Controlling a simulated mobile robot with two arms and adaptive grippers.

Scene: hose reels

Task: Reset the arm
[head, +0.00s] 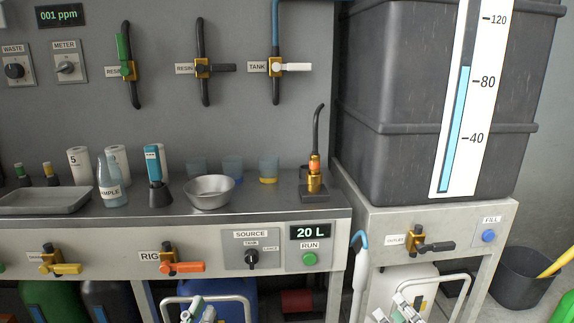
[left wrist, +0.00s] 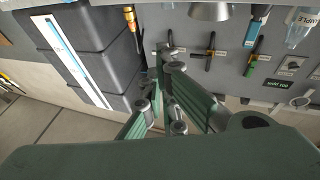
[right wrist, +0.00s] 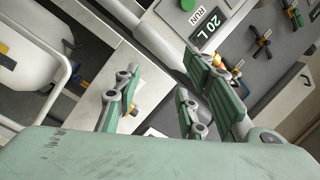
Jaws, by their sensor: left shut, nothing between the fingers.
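My left gripper (head: 200,312) shows at the bottom edge of the head view, low in front of the bench. In the left wrist view its fingers (left wrist: 163,50) meet at the tips, shut with nothing between them. My right gripper (head: 408,308) is at the bottom right of the head view, in front of the stand under the tank. In the right wrist view its fingers (right wrist: 162,62) stand apart with nothing seen between them. Both grippers are only partly visible in the head view, and neither is seen touching bench items.
The bench (head: 270,208) carries a grey bowl (head: 209,191), a sample bottle (head: 111,182), a tray (head: 45,201) and a brass nozzle (head: 315,180). Valves with orange (head: 182,267) and yellow (head: 62,268) handles project from its front. A large dark tank (head: 390,110) stands at right.

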